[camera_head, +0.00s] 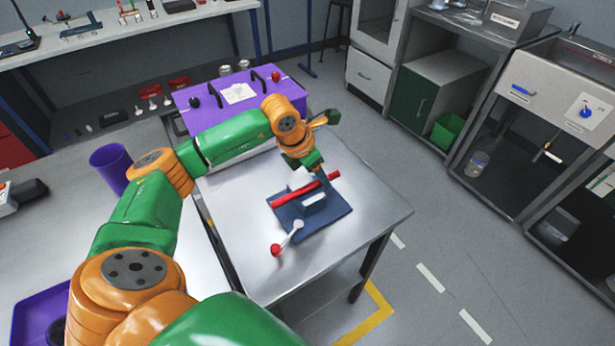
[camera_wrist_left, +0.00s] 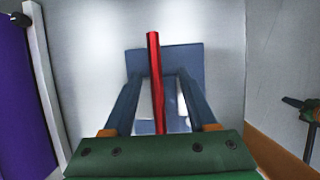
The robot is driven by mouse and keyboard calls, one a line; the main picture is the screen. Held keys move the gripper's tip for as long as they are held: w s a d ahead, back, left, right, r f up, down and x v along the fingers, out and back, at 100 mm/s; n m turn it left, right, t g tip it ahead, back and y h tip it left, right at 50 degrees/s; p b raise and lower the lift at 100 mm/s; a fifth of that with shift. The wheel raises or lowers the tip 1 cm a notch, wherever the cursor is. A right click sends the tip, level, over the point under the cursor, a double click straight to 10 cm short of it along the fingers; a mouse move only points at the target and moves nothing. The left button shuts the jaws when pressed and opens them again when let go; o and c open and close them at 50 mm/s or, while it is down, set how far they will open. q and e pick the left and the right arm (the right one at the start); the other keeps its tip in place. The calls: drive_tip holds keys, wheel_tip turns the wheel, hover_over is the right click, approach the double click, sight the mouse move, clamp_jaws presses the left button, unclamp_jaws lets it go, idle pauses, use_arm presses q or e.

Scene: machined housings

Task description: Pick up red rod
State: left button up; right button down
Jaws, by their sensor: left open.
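The red rod (camera_head: 290,197) lies across a blue fixture plate (camera_head: 328,219) on the metal table in the head view. My left gripper (camera_head: 321,178) is above the plate, close to the rod's right part. In the left wrist view the red rod (camera_wrist_left: 155,70) runs between the two fingers of my left gripper (camera_wrist_left: 160,80). The fingers are apart, with gaps on both sides of the rod. The blue plate (camera_wrist_left: 190,58) shows beneath them. The gripper body hides the rod's near end there. My right gripper is not seen.
A white lever with a red ball (camera_head: 276,249) sticks out from the plate's front left. A purple box (camera_head: 205,103) stands behind the table. A purple cup (camera_head: 111,165) is on the left table. The metal table's right part (camera_head: 375,205) is clear.

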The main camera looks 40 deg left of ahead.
use_arm(q)
drive_tip(key=f, duration=0.1)
drive_tip(key=w+f, duration=0.1)
drive_tip(key=f, duration=0.1)
drive_tip(key=shift+w+a, duration=0.25)
drive_tip(key=shift+w, duration=0.15)
drive_tip(key=shift+s+d+r, duration=0.15)
drive_tip(key=shift+s+d, duration=0.05)
drive_tip(key=shift+s, duration=0.05)
drive_tip(key=shift+w+a+f+b, duration=0.15)
drive_tip(key=shift+f+b, duration=0.1)
drive_tip(key=shift+b, duration=0.15)
drive_tip(key=shift+c, duration=0.4)
clamp_jaws()
